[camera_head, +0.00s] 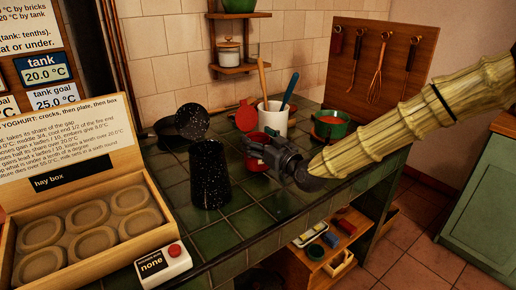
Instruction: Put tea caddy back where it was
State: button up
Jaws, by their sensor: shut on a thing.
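My gripper (254,146) is over the green tiled top, reaching in from the right, and is shut on a red container (257,137). The gripper's dark body hides much of this container, so I cannot tell whether it touches the tiles. It may be the tea caddy, but I see no label on it. A black speckled cylinder (209,180) stands upright on the tiles left of the gripper, apart from it.
A white crock (273,121) with utensils stands close behind the gripper. A green and red pot (331,124) is to the right. The hay box (75,182) and a button box (164,265) are front left. Bare tiles (225,236) lie in front.

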jog(key=shift+f, duration=1.35)
jog(key=shift+f, duration=0.1)
jog(key=o, duration=1.6)
jog(key=v, duration=1.2)
